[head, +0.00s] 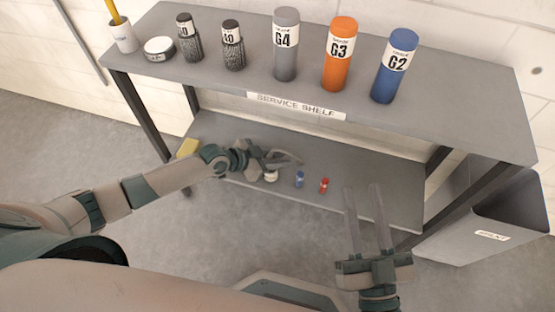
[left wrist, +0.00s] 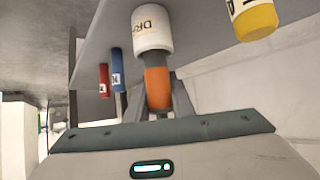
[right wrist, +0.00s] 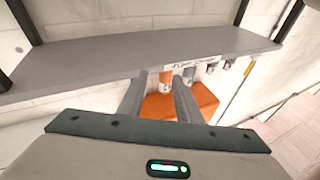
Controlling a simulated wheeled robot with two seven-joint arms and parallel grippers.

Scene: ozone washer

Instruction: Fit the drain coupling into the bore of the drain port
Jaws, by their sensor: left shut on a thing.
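My left gripper (head: 284,161) is low over the lower shelf, at its middle. In the left wrist view its fingers are shut on an orange part with a dark grey neck, which I take for the drain coupling (left wrist: 157,88). The neck meets the open end of a white cylinder marked "DRA…", which I take for the drain port (left wrist: 152,28). The two look in line; how deep the neck sits inside I cannot tell. In the head view the white port (head: 271,176) shows just under the gripper. My right gripper (head: 363,187) is open and empty in front of the shelf.
Small blue (head: 299,179) and red (head: 323,185) cylinders stand right of the port on the lower shelf (head: 375,200). A yellow object (head: 188,148) is at its left end. The upper shelf (head: 440,115) holds several labelled bottles. A grey bin (head: 490,215) stands at right.

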